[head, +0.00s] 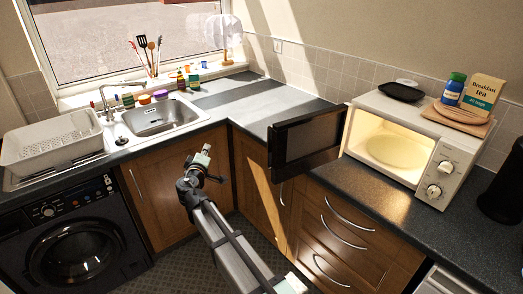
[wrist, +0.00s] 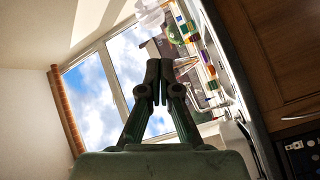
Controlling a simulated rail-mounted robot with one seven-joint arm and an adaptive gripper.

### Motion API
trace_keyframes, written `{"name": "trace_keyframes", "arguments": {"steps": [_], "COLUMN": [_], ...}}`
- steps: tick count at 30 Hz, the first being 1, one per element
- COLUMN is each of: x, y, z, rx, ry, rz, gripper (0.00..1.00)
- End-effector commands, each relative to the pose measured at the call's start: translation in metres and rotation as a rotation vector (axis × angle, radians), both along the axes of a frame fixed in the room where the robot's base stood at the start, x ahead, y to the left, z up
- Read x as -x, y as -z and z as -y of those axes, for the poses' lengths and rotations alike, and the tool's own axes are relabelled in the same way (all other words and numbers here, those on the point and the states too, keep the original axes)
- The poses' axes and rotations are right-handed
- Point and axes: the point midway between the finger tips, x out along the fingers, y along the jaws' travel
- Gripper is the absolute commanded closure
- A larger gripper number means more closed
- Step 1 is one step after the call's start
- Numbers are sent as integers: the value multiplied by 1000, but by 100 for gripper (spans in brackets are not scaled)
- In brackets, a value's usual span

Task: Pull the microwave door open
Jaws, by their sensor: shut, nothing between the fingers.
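The white microwave (head: 412,142) stands on the dark counter at the right in the head view. Its black door (head: 306,142) is swung wide open to the left, and the lit interior with a round plate (head: 396,151) shows. My gripper (head: 207,150) is in front of the corner cupboards, left of the door and apart from it. In the wrist view my gripper (wrist: 158,83) has its two fingers together with nothing between them. The microwave does not show in the wrist view.
A black tray (head: 402,92), a tea box (head: 482,92) and a jar (head: 453,88) sit on the microwave. The sink (head: 155,117) and a dish rack (head: 52,140) are at the left. The corner counter (head: 228,98) is largely clear.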

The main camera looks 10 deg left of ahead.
Motion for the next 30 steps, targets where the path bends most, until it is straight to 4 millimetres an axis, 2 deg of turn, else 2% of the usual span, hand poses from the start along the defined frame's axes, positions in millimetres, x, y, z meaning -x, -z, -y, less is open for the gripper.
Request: {"name": "trace_keyframes", "arguments": {"steps": [1, 4, 6, 10, 14, 20, 30], "x": [-6, -8, -4, 9, 17, 7, -45], "y": [-1, -3, -3, -4, -4, -5, -7], "z": [15, 52, 74, 106, 122, 128, 159], "rx": [56, 171, 247, 356, 433, 460, 458], "ry": [96, 285, 398, 553, 629, 630, 628], "rz": [6, -2, -18, -55, -87, -94, -93], "gripper": [100, 100, 100, 100, 100, 100, 100]}}
